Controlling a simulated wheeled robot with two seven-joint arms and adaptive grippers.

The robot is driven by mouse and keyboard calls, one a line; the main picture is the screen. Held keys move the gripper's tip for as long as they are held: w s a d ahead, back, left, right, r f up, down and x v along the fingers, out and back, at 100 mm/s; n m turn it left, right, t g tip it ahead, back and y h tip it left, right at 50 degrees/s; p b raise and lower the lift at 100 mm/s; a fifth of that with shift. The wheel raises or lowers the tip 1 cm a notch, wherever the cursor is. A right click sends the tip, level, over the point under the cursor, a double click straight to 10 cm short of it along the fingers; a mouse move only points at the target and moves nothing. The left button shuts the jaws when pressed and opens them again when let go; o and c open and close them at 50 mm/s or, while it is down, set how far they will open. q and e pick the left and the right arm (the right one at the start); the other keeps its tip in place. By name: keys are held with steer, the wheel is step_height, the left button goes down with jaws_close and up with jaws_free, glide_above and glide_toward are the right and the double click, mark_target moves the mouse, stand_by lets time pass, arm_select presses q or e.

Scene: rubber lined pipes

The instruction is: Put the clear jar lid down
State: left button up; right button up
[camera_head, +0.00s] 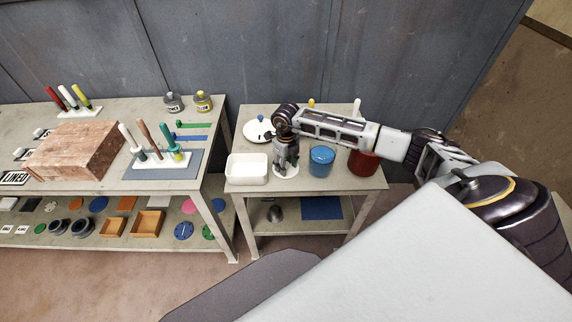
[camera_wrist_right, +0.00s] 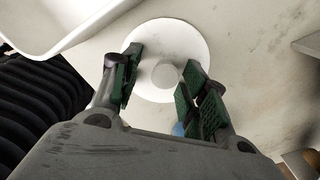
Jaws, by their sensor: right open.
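The jar lid (camera_wrist_right: 150,35) is a pale round disc with a knob (camera_wrist_right: 163,73) in its middle. It lies flat on the small table beneath my right gripper (camera_wrist_right: 160,85) in the right wrist view. The green-padded fingers are open, one side on each side of the knob, with visible gaps. In the head view my right gripper (camera_head: 286,160) points down over the lid (camera_head: 287,173), covering most of it. My left gripper is not in view.
A white bin (camera_head: 247,170) stands left of the lid. A blue jar (camera_head: 321,163) and a red jar (camera_head: 362,163) stand to the right. Another white lid (camera_head: 258,130) lies behind the bin. The small table's front right (camera_head: 345,184) is clear.

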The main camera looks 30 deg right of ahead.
steer(key=shift+r, duration=0.6)
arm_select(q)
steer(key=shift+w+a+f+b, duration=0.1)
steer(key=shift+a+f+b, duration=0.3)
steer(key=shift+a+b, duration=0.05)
arm_select(e)
step_height(320, 180, up, 11)
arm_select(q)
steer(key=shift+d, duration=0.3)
